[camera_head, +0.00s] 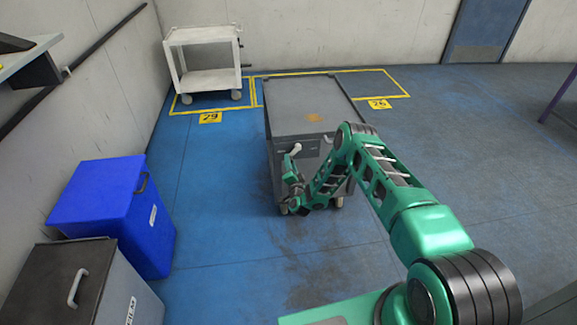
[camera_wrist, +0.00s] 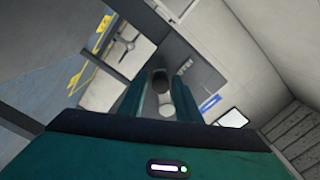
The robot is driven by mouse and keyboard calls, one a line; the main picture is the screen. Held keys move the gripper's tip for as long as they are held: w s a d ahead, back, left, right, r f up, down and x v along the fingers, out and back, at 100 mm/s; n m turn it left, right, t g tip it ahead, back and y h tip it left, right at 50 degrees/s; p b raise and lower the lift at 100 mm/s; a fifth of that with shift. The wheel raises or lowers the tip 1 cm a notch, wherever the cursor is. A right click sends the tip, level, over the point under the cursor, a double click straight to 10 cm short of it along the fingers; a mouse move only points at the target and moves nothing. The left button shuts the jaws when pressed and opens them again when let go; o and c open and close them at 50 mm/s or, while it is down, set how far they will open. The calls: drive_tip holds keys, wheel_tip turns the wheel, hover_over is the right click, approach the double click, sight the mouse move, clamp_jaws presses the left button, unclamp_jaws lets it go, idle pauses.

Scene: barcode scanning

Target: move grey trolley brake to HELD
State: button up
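The grey trolley (camera_head: 300,105) stands on the blue floor in the middle of the head view, its front face towards me. A pale lever (camera_head: 294,149) shows at the upper left of that face; I take it to be the brake. My gripper (camera_head: 289,163) is low at the front left of the trolley, close to this lever. In the wrist view, the two teal fingers of my gripper (camera_wrist: 160,98) are apart. A grey piece with rounded ends (camera_wrist: 164,104) shows between them, probably the lever; contact cannot be told. The brake's marked positions are not readable.
A white trolley (camera_head: 208,83) stands behind by the wall, next to floor marking 29 (camera_head: 210,117). A blue bin (camera_head: 98,203) and a grey bin (camera_head: 48,286) stand at left. The floor right of the grey trolley is clear.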

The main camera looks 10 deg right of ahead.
drive_tip(key=shift+o, duration=0.4)
drive_tip(key=shift+s+a, duration=0.1)
drive_tip(key=s, duration=1)
drive_tip(key=shift+s+a, duration=0.25)
drive_tip(key=shift+a, duration=0.15)
